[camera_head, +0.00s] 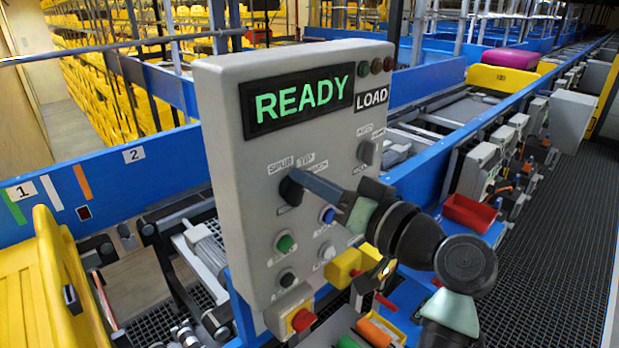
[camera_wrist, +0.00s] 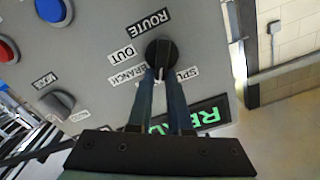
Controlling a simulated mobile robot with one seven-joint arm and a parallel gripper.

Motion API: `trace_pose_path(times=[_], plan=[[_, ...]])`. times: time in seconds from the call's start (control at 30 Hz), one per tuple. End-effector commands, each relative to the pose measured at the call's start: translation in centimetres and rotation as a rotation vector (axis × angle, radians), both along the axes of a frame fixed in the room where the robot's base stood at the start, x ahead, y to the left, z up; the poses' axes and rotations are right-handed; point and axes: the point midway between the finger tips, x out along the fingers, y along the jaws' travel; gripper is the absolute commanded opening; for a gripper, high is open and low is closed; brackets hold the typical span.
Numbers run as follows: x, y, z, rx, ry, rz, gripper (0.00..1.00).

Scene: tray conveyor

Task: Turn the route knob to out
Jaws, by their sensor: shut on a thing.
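The route knob (camera_wrist: 161,55) is a round black knob on the grey panel (camera_wrist: 105,25), seen upside down in the wrist view. The ROUTE, OUT (camera_wrist: 122,55), BRANCH and SPUR labels stand around it. A pale mark on the knob points down between my fingers, between BRANCH and SPUR; any label there is hidden. My gripper (camera_wrist: 161,78) is shut on the knob. In the head view the knob (camera_head: 290,190) sits at the panel's left, with my gripper (camera_head: 297,180) reaching it from the right and hiding part of it.
The panel shows READY (camera_head: 300,101) and LOAD. A second knob (camera_head: 365,152), a green button (camera_head: 285,243), a blue button (camera_head: 327,214) and a red stop button (camera_head: 302,319) are close by. A red bin (camera_head: 470,213) stands right of my arm. Blue conveyor rails run behind.

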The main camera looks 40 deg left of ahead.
Motion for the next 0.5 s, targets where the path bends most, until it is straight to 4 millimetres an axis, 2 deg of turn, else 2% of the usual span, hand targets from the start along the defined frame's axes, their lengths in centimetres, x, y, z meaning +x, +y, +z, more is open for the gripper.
trace_pose_path(times=[0.03, 0.5], plan=[[-0.12, 0.21, -0.68, -0.01, 0.056, 0.01, 0.0], [0.46, 0.21, -1.25, 0.024, 0.503, 0.01, 0.0]])
